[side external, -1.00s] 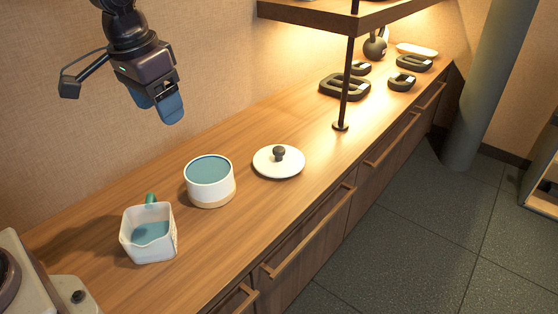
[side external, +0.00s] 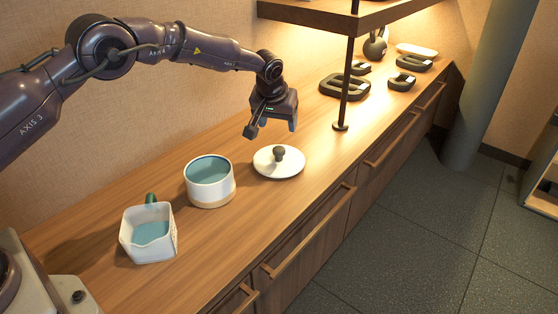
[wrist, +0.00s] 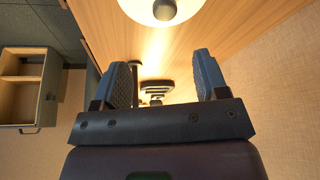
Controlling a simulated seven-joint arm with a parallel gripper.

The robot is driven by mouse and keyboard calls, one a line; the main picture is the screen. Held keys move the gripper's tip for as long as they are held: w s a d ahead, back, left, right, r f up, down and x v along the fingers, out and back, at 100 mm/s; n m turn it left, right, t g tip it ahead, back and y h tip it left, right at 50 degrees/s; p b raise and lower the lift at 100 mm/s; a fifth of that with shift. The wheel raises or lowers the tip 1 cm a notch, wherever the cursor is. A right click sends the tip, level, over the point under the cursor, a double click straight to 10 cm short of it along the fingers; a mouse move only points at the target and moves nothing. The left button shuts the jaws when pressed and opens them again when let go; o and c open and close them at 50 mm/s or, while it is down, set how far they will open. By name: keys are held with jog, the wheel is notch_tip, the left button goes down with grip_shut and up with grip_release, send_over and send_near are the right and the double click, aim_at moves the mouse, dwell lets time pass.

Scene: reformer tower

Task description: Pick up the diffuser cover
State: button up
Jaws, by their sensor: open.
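The diffuser cover (side external: 292,168) is a round white lid with a dark knob (side external: 279,153) on top. It lies flat on the wooden counter, right of the white and blue pot. In the wrist view the cover (wrist: 180,12) is cut off by the top edge, and its knob (wrist: 164,9) shows centred between the finger directions. My gripper (side external: 271,128) is open and empty, above and slightly behind the cover, apart from it. In the wrist view, my two blue-padded fingers (wrist: 162,65) are spread wide with nothing between them.
A round pot (side external: 210,194) with a blue inside and a square white pitcher (side external: 160,248) with a green handle stand to the left. A shelf post (side external: 345,85) rises to the right, under a wooden shelf (side external: 340,14). Dark weights (side external: 345,88) lie beyond it.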

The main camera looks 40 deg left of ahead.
send_over(279, 149)
jog(key=s+d, duration=0.1)
notch_tip(279, 149, down, 5)
jog(key=shift+s+d+f, duration=0.1)
jog(key=shift+s+f, duration=0.05)
jog(key=f, duration=0.2)
jog(key=a+f, duration=0.1)
jog(key=f, duration=0.1)
jog(key=shift+w, duration=0.25)
jog(key=shift+w+f, duration=0.15)
jog(key=shift+f, duration=0.35)
jog(key=c, duration=1)
jog(key=shift+r, duration=0.1)
jog(key=shift+c, duration=0.2)
